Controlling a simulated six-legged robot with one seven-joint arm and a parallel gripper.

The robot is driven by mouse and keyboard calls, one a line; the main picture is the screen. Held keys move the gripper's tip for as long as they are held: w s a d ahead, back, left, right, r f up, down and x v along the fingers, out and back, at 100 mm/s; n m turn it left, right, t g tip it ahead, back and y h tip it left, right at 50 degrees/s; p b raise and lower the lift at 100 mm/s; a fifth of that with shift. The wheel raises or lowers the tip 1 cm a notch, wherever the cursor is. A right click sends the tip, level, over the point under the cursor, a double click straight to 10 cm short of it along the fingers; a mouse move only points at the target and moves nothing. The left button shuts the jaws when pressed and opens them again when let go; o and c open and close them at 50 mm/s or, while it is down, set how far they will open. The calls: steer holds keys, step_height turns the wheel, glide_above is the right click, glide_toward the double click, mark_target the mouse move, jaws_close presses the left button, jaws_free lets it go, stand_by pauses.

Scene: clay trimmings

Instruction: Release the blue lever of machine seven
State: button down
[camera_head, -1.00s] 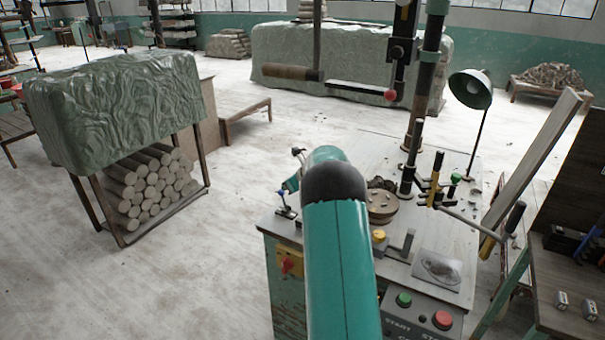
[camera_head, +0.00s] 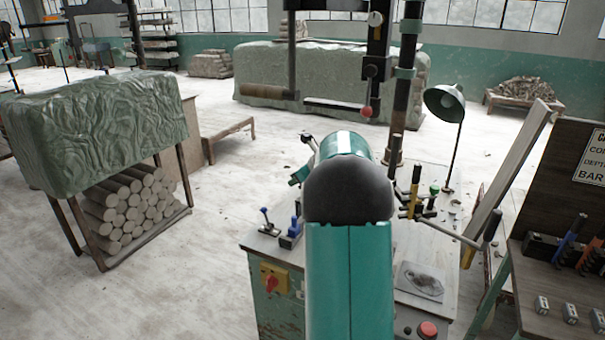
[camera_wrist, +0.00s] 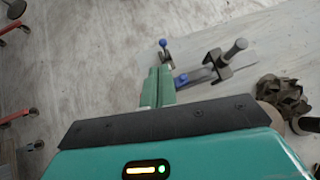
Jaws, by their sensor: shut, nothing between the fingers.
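A small lever with a blue ball knob (camera_head: 264,211) stands upright on the left corner of the machine's worktop. It also shows in the wrist view (camera_wrist: 163,43), just beyond my fingertips. A second blue part (camera_head: 293,229) sits beside it to the right; a blue tip (camera_wrist: 182,79) shows close right of my fingers in the wrist view. My gripper (camera_wrist: 157,84) is shut and empty, with its narrow green fingers pointing toward the blue knob. In the head view my arm hides most of the gripper and the worktop's middle. I cannot read a machine number.
A grey upright handle on a clamp (camera_wrist: 237,48) stands right of the fingers. A red switch on a yellow plate (camera_head: 273,279) is on the machine's front. A post (camera_head: 404,90), a lamp (camera_head: 445,101) and yellow-handled levers (camera_head: 415,190) rise right of my arm.

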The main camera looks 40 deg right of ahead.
steer(key=v, duration=0.4)
steer(key=shift+w+a+r, duration=0.1)
steer(key=shift+w+r, duration=0.1)
steer(key=shift+r, duration=0.2)
steer(key=s+a+r+n+g+y, duration=0.15)
steer(key=s+a+n, duration=0.25)
steer(key=a+n, duration=0.7)
steer(key=s+a+r+n+g, duration=0.25)
steer(key=s+a+n, duration=0.2)
steer(key=a, duration=1.35)
steer(key=s+a+f+n+h, duration=0.1)
steer(key=s+a+f+n, duration=0.1)
steer(key=s+a+n, duration=0.4)
steer(key=s+a+f+n+h, duration=0.1)
steer(key=s+a+f+n, duration=0.2)
steer(key=s+a+n, duration=0.4)
steer(key=s+n, duration=0.4)
steer(key=n, duration=0.1)
